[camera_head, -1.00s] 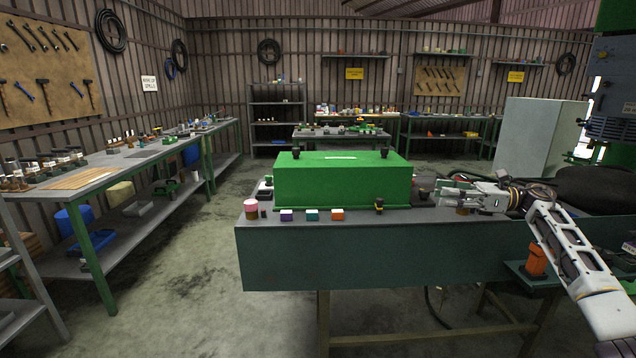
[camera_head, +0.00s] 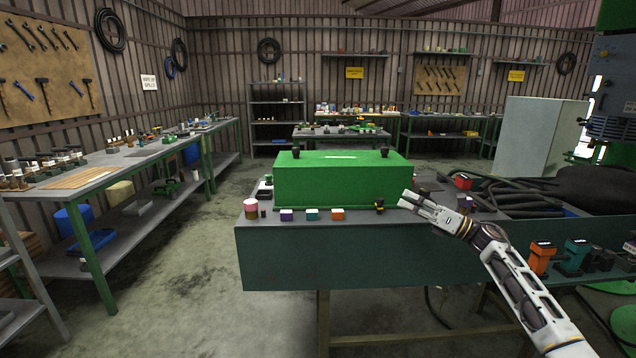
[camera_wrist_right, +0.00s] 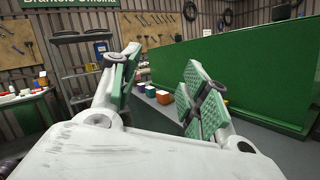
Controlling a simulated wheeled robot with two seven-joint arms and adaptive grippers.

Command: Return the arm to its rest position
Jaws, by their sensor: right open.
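My right gripper (camera_head: 412,203) is over the front edge of the workbench, to the right of the green box and apart from it. Its white arm comes in from the lower right. In the right wrist view its two green-padded fingers (camera_wrist_right: 160,95) are spread, with nothing between them. The long green box (camera_head: 343,182) stands on the bench, and its side (camera_wrist_right: 240,75) fills the right of the wrist view. My left gripper does not show in either view.
Small purple (camera_head: 286,215), teal (camera_head: 312,214) and orange (camera_head: 337,214) blocks stand along the bench's front edge. Black hoses (camera_head: 515,193) lie at the right. An orange device (camera_head: 541,258) and a teal one (camera_head: 572,256) stand low at the right. The floor (camera_head: 190,290) at left is open.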

